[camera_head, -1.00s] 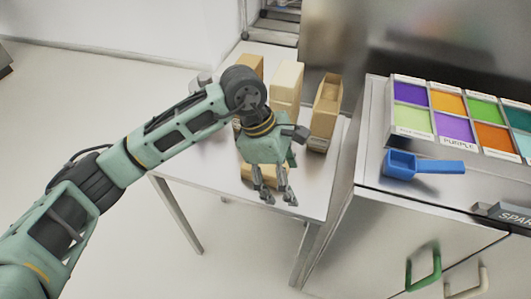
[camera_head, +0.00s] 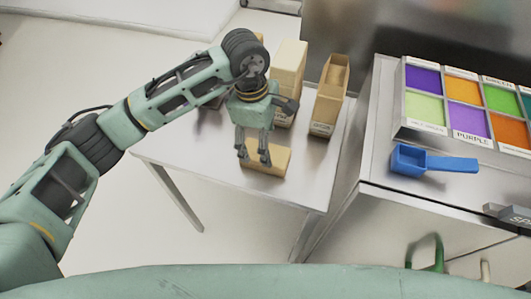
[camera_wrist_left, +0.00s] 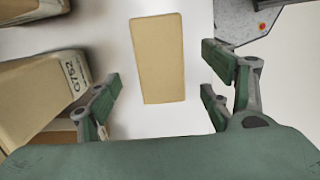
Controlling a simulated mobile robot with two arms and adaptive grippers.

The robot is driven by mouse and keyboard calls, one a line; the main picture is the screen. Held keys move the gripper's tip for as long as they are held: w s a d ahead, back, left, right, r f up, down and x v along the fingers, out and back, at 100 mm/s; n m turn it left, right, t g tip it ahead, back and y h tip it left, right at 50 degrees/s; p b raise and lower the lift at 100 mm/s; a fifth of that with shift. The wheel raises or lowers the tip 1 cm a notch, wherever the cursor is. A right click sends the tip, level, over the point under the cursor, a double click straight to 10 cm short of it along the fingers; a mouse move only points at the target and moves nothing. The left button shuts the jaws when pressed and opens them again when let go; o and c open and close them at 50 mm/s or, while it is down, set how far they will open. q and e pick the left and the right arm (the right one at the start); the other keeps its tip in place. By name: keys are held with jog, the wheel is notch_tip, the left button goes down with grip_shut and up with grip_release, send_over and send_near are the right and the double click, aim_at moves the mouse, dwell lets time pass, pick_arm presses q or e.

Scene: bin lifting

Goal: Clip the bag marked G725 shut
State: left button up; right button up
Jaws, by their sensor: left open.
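Several tan paper bags stand on the small metal table. In the head view, one bag (camera_head: 330,95) on the right is open at the top, its label too small to read. A taller bag (camera_head: 288,62) stands left of it, partly behind my gripper. A tan block-like piece (camera_head: 268,160) lies on the table; it shows in the left wrist view (camera_wrist_left: 158,60). My left gripper (camera_head: 253,157) is open and empty above this piece, fingers apart on either side. In the wrist view, a bag (camera_wrist_left: 40,95) bears a mark that looks like G752. No clip is recognizable. My right gripper is not in view.
A steel counter stands right of the table (camera_head: 315,185), with a colour tray (camera_head: 400,135) and a blue scoop (camera_head: 432,162). The table's front left is clear.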

pick_arm(q)
jog(key=shift+s, duration=0.1)
jog(key=shift+f, duration=0.2)
jog(key=f+p, duration=0.2)
jog(key=f, duration=0.1)
jog(key=shift+s+d+f, duration=0.1)
jog(key=shift+d+f, duration=0.2)
jog(key=shift+d, duration=0.05)
jog(key=shift+f+p, duration=0.3)
jog(key=shift+f, duration=0.3)
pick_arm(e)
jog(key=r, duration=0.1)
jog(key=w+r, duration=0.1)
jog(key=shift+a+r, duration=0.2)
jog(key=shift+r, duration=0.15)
pick_arm(q)
jog(key=shift+c, duration=0.2)
jog(key=c, duration=1.2)
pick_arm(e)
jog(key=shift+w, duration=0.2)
pick_arm(q)
jog(key=shift+r, duration=0.15)
